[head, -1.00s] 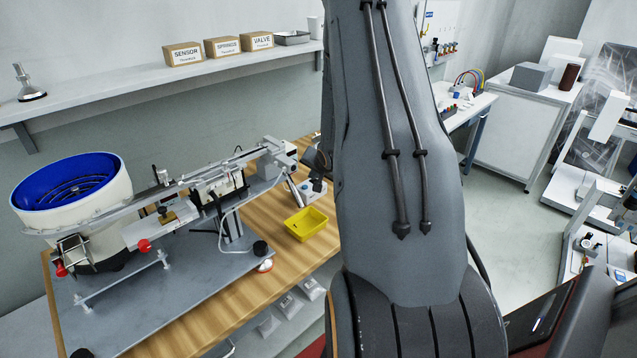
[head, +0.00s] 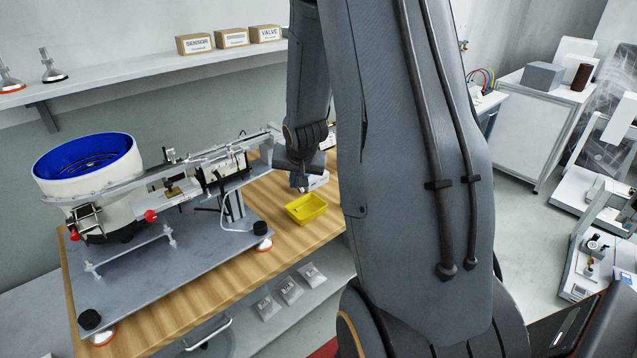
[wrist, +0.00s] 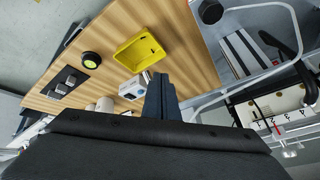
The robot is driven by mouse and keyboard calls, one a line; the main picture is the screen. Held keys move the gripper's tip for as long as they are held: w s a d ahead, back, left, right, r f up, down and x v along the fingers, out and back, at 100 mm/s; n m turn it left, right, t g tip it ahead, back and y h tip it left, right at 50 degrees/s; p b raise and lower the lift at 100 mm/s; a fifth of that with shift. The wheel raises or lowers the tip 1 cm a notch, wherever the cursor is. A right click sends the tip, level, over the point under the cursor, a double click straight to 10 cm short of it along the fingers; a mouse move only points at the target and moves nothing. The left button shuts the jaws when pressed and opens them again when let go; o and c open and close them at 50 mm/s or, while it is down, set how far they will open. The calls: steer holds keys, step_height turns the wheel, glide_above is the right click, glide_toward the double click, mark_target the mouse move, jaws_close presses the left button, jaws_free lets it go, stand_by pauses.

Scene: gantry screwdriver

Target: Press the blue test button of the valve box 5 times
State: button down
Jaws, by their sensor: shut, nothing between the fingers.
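A small white box with a blue patch (wrist: 132,88), possibly the valve box, sits on the wooden table beside the yellow tray in the wrist view. In the head view a white box (head: 318,181) stands there, partly hidden by my gripper. I cannot make out a separate blue button. My gripper (wrist: 162,84) is shut and empty, its fingers together just beside the box in the wrist view. In the head view my gripper (head: 299,184) hangs over the table behind the yellow tray. Whether it touches the box cannot be told.
The yellow tray (head: 306,208) lies in front of the gripper. A blue bowl feeder (head: 88,165) with its track (head: 205,165) fills the table's left side.

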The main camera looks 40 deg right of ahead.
steer(key=s+a+r+n+g+y+b, duration=0.1)
steer(key=s+a+r+n+g, duration=0.3)
steer(key=s+a, duration=1.6)
steer(key=n+b, duration=0.1)
steer(key=n, duration=0.2)
steer(key=shift+s+a+r+n+y, duration=0.15)
steer(key=shift+s+a+n+y, duration=0.1)
steer(key=shift+n+y, duration=0.15)
